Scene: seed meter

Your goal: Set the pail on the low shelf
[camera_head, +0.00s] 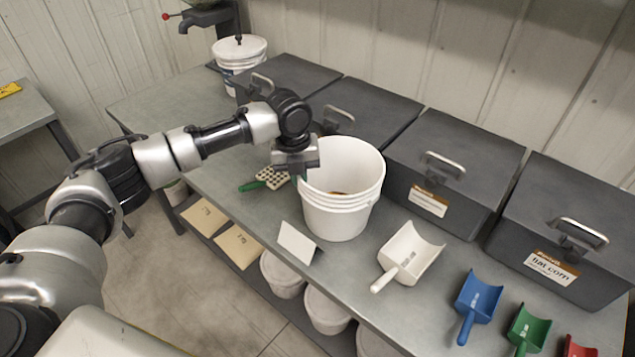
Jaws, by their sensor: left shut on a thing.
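The white pail (343,205) is upright at the middle of the grey workbench, with a little brownish material inside. I cannot tell whether its base touches the bench top or is just above it. My left gripper (299,172) points down at the pail's left rim and is shut on it; the fingertips are partly hidden. The low shelf (250,279) runs under the bench. It holds tan packets (237,246) and several white tubs (327,311). My right gripper is out of view.
Dark lidded bins (452,170) line the back of the bench. A white scoop (409,256), blue scoop (477,297) and green scoop (528,325) lie right of the pail. A white card (297,243) stands before it.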

